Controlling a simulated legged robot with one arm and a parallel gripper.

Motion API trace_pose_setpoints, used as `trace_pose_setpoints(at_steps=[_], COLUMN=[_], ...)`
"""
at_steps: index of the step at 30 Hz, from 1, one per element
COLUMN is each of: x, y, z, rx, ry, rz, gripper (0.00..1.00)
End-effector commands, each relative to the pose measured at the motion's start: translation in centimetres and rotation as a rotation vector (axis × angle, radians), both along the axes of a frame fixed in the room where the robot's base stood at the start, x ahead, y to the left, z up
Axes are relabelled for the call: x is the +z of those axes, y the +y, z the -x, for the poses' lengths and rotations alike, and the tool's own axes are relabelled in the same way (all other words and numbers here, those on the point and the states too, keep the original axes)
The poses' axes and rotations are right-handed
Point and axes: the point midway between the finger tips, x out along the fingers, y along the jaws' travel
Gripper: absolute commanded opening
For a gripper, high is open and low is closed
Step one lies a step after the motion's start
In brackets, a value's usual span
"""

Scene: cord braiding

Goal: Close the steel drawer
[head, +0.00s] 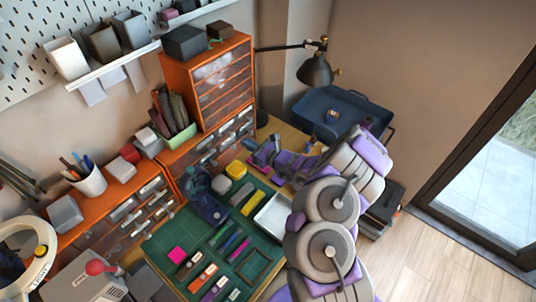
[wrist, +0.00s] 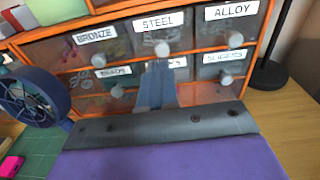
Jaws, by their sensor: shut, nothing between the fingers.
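The steel drawer (wrist: 143,46), labelled STEEL, is in the wrist view at the top middle of the orange cabinet, with a clear front and a pale round knob (wrist: 162,49). Its front looks about level with the bronze drawer (wrist: 90,48) on its left and the alloy drawer (wrist: 250,35) on its right; I see no clear gap. My gripper (wrist: 157,68) is shut and empty, its fingertips just below the steel knob in the picture. I cannot tell whether they touch the cabinet. The fingers partly hide the drawer below. In the head view my gripper (head: 252,145) is near the cabinet's labelled drawers.
A black lamp base (wrist: 268,75) stands right of the cabinet. The wooden bench (wrist: 285,125) is bare at the right. A white tray (head: 262,226) lies near my arm.

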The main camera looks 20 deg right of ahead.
Motion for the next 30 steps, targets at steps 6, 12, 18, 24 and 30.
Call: trace_pose_setpoints(at_steps=[6,12,18,24,30], x=[0.5,0.5,0.5,0.5,3.8], y=[-3.2,-4.7,-5.1,-5.4,-2.8], z=[3.6,5.8,6.8,6.9,6.9], rx=[-0.007,-0.005,-0.001,0.000,0.087], ry=[0.004,0.002,0.004,0.003,-0.064], rz=[-0.007,-0.001,0.000,-0.001,0.016], gripper=[0.00,0.00,0.00,0.00,0.00])
